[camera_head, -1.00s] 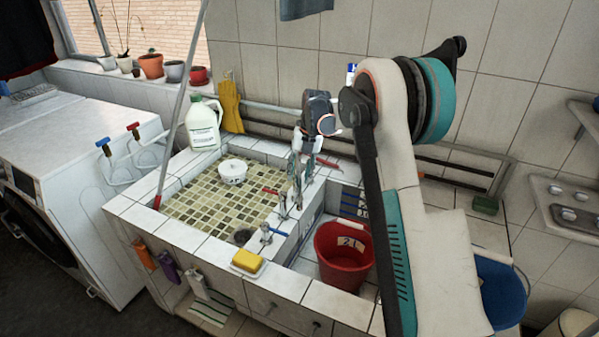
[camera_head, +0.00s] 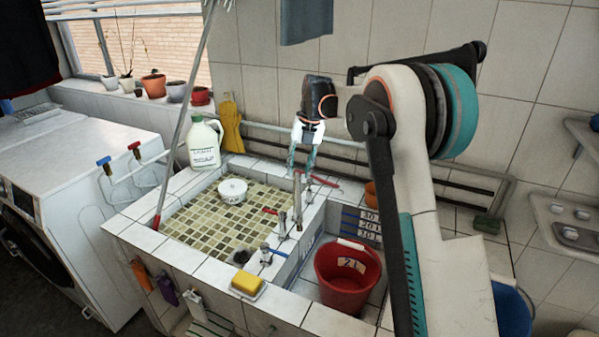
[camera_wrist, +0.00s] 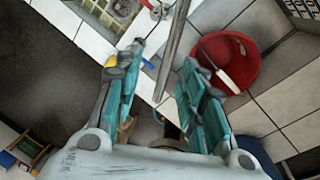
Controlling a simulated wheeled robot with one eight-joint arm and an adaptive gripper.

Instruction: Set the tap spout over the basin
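The metal tap spout (camera_head: 298,203) rises at the divider between the mosaic-floored basin (camera_head: 190,222) and the compartment with the red bucket. In the wrist view, the spout (camera_wrist: 174,42) is a long grey bar crossing the gap between my fingertips. My gripper (camera_head: 302,170) hangs above the spout's upper end, pointing down. Its teal fingers are apart with nothing gripped, as the wrist view of my gripper (camera_wrist: 163,60) also shows. I cannot tell the exact height gap to the spout. A blue tap handle (camera_head: 279,253) and a red one (camera_head: 270,211) show near the spout.
The red bucket (camera_head: 346,283) stands right of the divider. A white tub (camera_head: 232,191) sits in the mosaic basin. A yellow sponge (camera_head: 247,283) lies on the front rim. A white jug (camera_head: 204,145) stands at the back left, near a leaning pole (camera_head: 180,110).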

